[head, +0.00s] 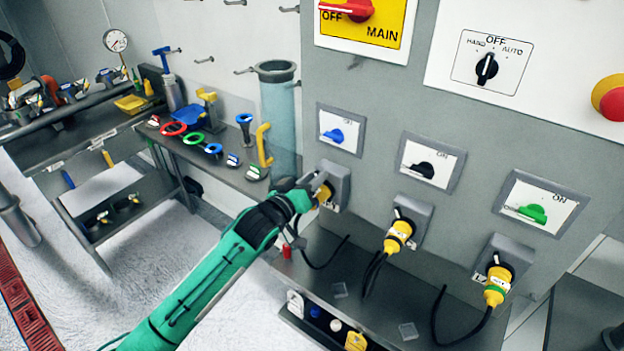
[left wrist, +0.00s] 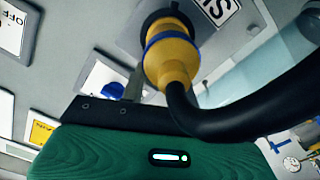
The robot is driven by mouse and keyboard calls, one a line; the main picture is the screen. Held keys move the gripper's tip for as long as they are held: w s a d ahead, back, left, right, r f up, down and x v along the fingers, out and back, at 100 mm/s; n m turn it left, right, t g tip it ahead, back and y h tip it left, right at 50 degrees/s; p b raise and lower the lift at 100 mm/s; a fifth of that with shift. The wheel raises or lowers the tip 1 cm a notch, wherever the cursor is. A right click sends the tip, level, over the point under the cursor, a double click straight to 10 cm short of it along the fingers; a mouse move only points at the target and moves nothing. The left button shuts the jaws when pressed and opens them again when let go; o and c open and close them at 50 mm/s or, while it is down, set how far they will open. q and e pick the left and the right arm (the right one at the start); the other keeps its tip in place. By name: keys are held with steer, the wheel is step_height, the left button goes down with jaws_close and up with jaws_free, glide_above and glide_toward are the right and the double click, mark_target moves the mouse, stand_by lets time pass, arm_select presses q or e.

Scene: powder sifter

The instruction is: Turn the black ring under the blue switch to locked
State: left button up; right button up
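The blue switch (head: 334,135) sits on a white plate on the grey cabinet; it also shows in the left wrist view (left wrist: 115,89). Below it, a yellow plug (head: 324,193) is seated in a grey socket housing (head: 340,178). In the left wrist view the yellow plug (left wrist: 170,62) has a blue band, and the black ring (left wrist: 167,18) is at its socket end. My left gripper (head: 320,186) is at this plug and partly covers it and the ring. One finger shows beside the plug; the other is hidden. The ring's mark is unreadable. My right gripper is not in view.
A black switch (head: 421,170) and a green switch (head: 533,213) are to the right, each above a yellow plug (head: 398,236) (head: 497,286). Black cables hang over the ledge (head: 375,310). A bench (head: 225,172) with coloured handles stands left.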

mark_target(336, 179)
arm_select(q)
jaws_close()
steer(key=shift+m, duration=0.3)
steer(key=shift+s+d+r+m, duration=0.25)
steer(key=shift+d+m, duration=0.1)
steer(key=shift+m, duration=0.55)
steer(key=m, duration=0.1)
steer(key=d+m, duration=0.1)
steer(key=m, duration=0.1)
steer(key=shift+s+m+p, duration=0.3)
steer(key=shift+s+p, duration=0.05)
steer(key=shift+s, duration=0.05)
steer(key=m, duration=0.1)
steer(key=d+m, duration=0.1)
steer(key=m, duration=0.1)
steer(key=shift+s, duration=0.35)
steer(key=shift+s+d+f+m, duration=0.15)
steer(key=shift+d+m, duration=0.05)
steer(key=shift+m, duration=0.55)
steer(key=shift+s+d+f+m, duration=0.1)
steer(key=shift+d+m, duration=0.05)
steer(key=shift+m, duration=0.6)
